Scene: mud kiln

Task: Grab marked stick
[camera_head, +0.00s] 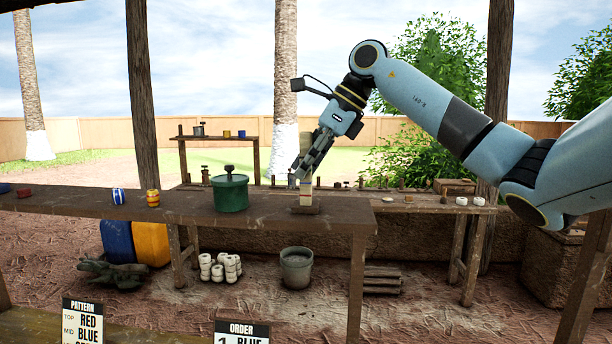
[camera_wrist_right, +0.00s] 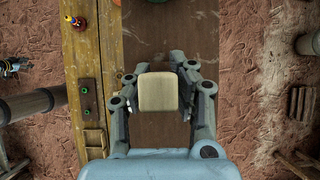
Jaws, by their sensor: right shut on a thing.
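A pale wooden stick (camera_head: 305,196) stands upright on a small brown base (camera_head: 305,210) near the right end of the long wooden bench. My right gripper (camera_head: 303,178) comes down from above and is shut on the stick's upper part. In the right wrist view the stick's pale, rounded square top (camera_wrist_right: 158,91) sits between the two fingers of the gripper (camera_wrist_right: 158,85). I cannot make out a mark on it. The stick's lower end still appears to be at the base. My left gripper is not in view.
A green lidded pot (camera_head: 230,194) stands left of the stick on the bench (camera_head: 335,212). Striped blue (camera_head: 118,196) and yellow-red (camera_head: 153,198) pieces stand farther left. PATTERN (camera_head: 83,322) and ORDER (camera_head: 242,334) signs are in front. A grey bucket (camera_head: 296,268) is on the ground.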

